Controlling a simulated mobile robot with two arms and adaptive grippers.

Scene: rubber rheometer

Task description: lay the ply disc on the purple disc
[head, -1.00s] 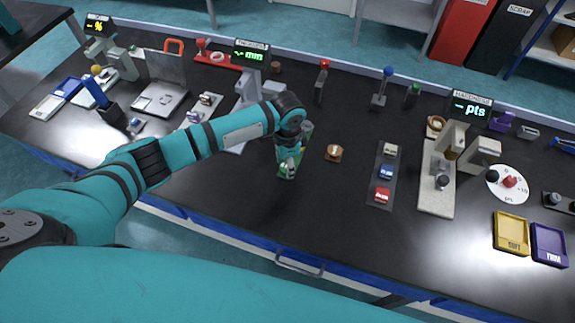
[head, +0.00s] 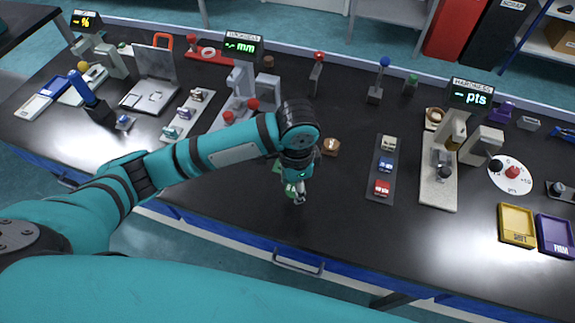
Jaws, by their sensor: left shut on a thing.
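My left gripper (head: 298,196) points down over the front middle of the black bench. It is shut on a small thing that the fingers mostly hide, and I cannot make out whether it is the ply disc. A green patch (head: 279,166) shows just behind and beside the gripper, partly covered by it. I cannot pick out a purple disc for certain. My right gripper is not in view.
A small brown piece (head: 330,147) sits just behind and right of the gripper. A dark strip (head: 373,193) with several small blocks lies further right. The hardness tester (head: 438,190), a yellow tray (head: 517,226) and a purple tray (head: 556,236) are at the right. Bare bench lies in front of the strip.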

